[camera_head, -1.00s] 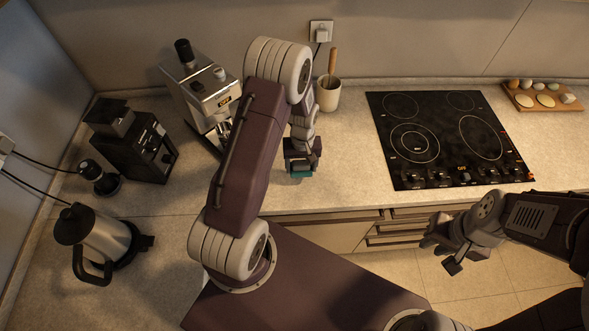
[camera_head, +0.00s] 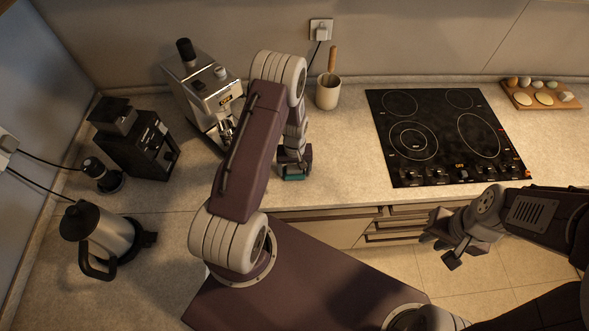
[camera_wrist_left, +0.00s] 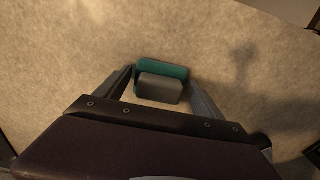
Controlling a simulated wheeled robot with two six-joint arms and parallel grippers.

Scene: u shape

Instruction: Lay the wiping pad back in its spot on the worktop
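The wiping pad (camera_wrist_left: 163,70) is a teal pad with a grey block on top. It sits between the two fingers of my left gripper (camera_wrist_left: 160,84), which look closed on the sides of the grey block. In the head view the teal pad (camera_head: 293,178) shows just under my left gripper (camera_head: 294,170), near the front edge of the worktop (camera_head: 340,180). I cannot tell whether the pad touches the surface. My right gripper (camera_head: 447,245) hangs over the floor in front of the drawers, its fingers apart and empty.
A steel espresso machine (camera_head: 205,90), black grinder (camera_head: 140,148) and kettle (camera_head: 97,238) stand at the left. A utensil crock (camera_head: 328,94) stands at the back. A black hob (camera_head: 440,135) lies to the right, beyond clear worktop. A board with eggs (camera_head: 540,97) is at far right.

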